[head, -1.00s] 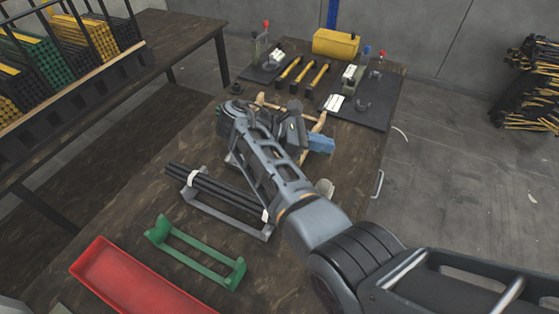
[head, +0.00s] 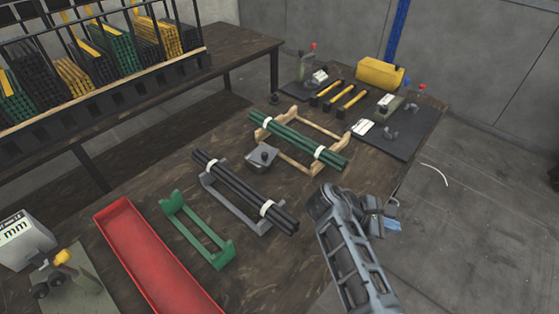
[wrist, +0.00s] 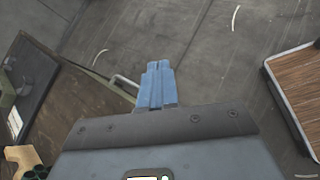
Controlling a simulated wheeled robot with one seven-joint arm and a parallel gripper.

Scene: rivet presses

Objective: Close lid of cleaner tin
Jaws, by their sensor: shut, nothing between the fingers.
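A small squat grey box (head: 260,161) with a dark round knob on top stands on the table between the two rod racks in the head view. It looks like the cleaner tin, with its top appearing flat, but it is too small to tell for sure whether a lid stands open. My gripper (head: 393,225) is at the table's right edge, well to the right of the box and apart from it. Its blue fingers (wrist: 157,84) are together and empty in the wrist view, over the concrete floor. The box is not visible in the wrist view.
Black rods (head: 240,190) lie in a grey rack, and green rods (head: 300,138) in a wooden rack. A green empty rack (head: 197,232) and red tray (head: 146,258) are at the front left.

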